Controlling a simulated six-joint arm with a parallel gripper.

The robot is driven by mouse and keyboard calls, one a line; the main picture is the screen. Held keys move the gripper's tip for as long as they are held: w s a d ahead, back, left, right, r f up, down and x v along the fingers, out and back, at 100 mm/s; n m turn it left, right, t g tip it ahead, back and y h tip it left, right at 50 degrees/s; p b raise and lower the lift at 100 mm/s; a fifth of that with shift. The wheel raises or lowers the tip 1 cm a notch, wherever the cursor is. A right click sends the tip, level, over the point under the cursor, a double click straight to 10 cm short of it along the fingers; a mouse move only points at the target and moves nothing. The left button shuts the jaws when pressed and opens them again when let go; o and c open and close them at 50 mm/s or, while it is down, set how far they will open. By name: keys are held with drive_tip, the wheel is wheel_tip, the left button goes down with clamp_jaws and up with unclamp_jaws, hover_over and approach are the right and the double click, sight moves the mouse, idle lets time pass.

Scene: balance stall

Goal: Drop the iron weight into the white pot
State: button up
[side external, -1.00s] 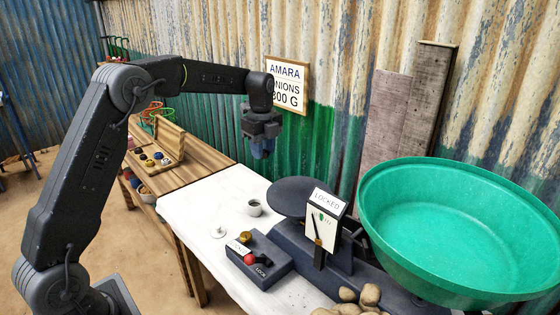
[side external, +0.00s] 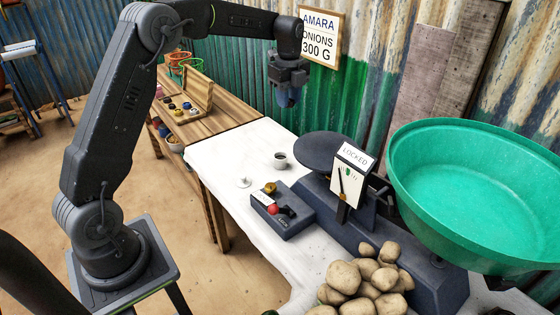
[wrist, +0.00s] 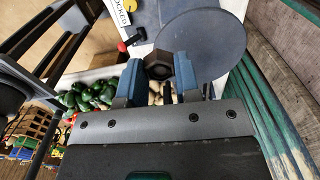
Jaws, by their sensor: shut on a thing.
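The iron weight (wrist: 158,66) is a dark brown, hexagonal piece with a hole, seen in the wrist view between the blue fingers of my gripper (wrist: 158,76). My gripper is shut on it. In the side view my gripper (side external: 288,97) hangs in the air, well above the table and near the sign; the weight is hard to make out there. A small greyish-white pot (side external: 280,164) stands on the white tabletop, left of the scale's dark plate (side external: 327,148), lower than my gripper. It looks like the white pot. I cannot make it out in the wrist view.
A dark box (side external: 284,212) with a red knob and a small white object (side external: 243,182) are near the pot. Potatoes (side external: 368,285) lie in front. The white tabletop's left part (side external: 230,155) is clear.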

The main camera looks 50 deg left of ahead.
drive_tip(key=shift+w+a+f, duration=1.15)
drive_tip(key=shift+a+f, duration=0.9)
drive_tip(key=shift+f, duration=2.25)
drive_tip(key=shift+w+a+f, duration=1.15)
drive_tip(key=shift+a+f, duration=0.85)
drive_tip(key=shift+f, duration=2.3)
drive_tip(key=shift+w+a+f, duration=1.15)
drive_tip(key=shift+a+f, duration=0.9)
drive_tip(key=shift+f, duration=2.25)
drive_tip(key=shift+f, duration=0.1)
drive_tip(key=o, duration=1)
drive_tip(key=shift+r, duration=3)
